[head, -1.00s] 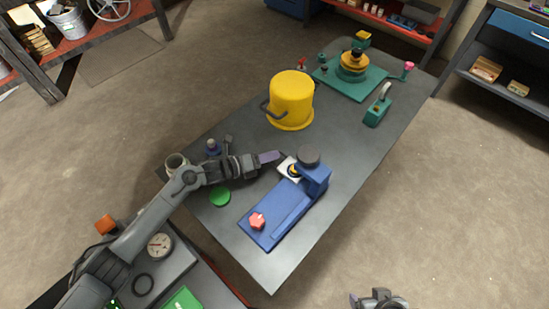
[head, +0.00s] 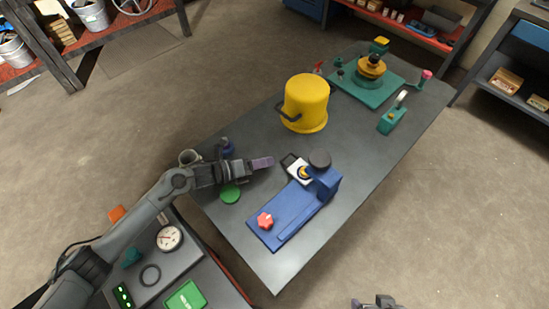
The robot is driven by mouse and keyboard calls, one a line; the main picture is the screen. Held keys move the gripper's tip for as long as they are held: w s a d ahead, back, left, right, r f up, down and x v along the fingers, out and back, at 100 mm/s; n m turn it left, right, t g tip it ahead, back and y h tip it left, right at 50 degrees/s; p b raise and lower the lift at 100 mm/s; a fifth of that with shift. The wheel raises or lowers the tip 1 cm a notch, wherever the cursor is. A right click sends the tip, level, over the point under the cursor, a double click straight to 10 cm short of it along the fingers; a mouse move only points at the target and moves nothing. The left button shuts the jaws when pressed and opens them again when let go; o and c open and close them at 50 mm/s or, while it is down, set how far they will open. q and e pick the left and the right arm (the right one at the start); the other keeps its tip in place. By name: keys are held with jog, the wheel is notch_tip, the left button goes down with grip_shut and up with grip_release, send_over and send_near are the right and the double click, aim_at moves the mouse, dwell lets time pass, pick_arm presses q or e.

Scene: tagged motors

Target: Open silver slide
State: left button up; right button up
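The silver slide (head: 298,171) is a small pale plate at the far left end of the blue fixture (head: 290,213), beside its dark round knob (head: 320,159). A dark loop-like handle (head: 288,160) sticks out from the slide toward the left. A yellow round part (head: 304,173) sits at the slide. My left gripper (head: 266,162) points right, a short gap left of the handle and apart from it. Its purple-grey fingers look close together, but their gap does not show. Only the top of my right gripper (head: 377,302) shows at the bottom edge.
A green disc (head: 230,193) and a grey cup (head: 190,158) are near my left arm. A yellow pot (head: 305,103) and teal fixture (head: 366,88) stand farther back. The table's right side is clear.

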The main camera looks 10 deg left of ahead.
pick_arm(q)
jog(key=shift+v, duration=2.3)
jog(key=shift+f, duration=0.1)
